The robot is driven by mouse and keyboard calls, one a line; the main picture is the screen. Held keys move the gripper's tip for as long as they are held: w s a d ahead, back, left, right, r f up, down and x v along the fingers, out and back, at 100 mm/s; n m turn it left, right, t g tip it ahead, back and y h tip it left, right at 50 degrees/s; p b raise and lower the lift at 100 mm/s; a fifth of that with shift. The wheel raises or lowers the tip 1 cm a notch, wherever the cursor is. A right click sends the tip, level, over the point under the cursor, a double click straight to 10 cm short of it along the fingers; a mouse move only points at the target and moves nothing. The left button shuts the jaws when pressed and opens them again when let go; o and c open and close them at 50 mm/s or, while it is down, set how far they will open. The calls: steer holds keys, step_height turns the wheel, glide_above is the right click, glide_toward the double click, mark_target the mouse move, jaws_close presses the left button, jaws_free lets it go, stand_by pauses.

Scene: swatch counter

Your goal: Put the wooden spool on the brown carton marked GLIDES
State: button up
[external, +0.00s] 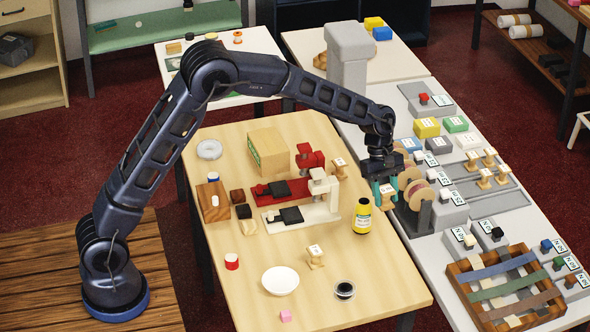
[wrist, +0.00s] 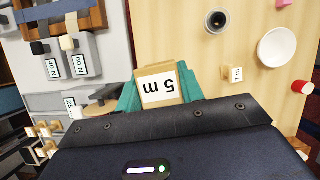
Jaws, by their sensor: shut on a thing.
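My gripper (external: 384,192) is shut on a wooden spool (external: 387,189) with a white label. The gripper is near the wooden table's right edge, just right of and behind a yellow bottle; the height of the spool above the surface is hard to tell. A brown carton (external: 271,150) with a green-edged label stands toward the back of the table, left of my gripper; its lettering is too small to read.
Between gripper and carton are a white press (external: 320,205), a red press (external: 271,190) and another labelled spool (external: 339,168). The yellow bottle (external: 362,218) stands close by. Another spool (external: 315,255), a white bowl (external: 280,280) and a dark jar (external: 344,290) are in front.

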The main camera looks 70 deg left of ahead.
steer(key=a+r+n+t, duration=0.1)
steer(key=a+r+n, duration=0.1)
steer(key=a, duration=1.3)
step_height(320, 180, up, 6)
steer(key=n+t+y, duration=0.1)
steer(key=n+t, duration=0.1)
steer(key=n, duration=0.4)
glide_above(273, 142)
steer(key=s+a, duration=0.1)
steer(key=f, duration=1.9)
steer(key=shift+s+f, duration=0.2)
steer(key=shift+f, duration=0.1)
steer(key=shift+f, duration=0.15)
steer(key=o, duration=1)
steer(key=v, duration=1.2)
steer(key=shift+r, duration=0.25)
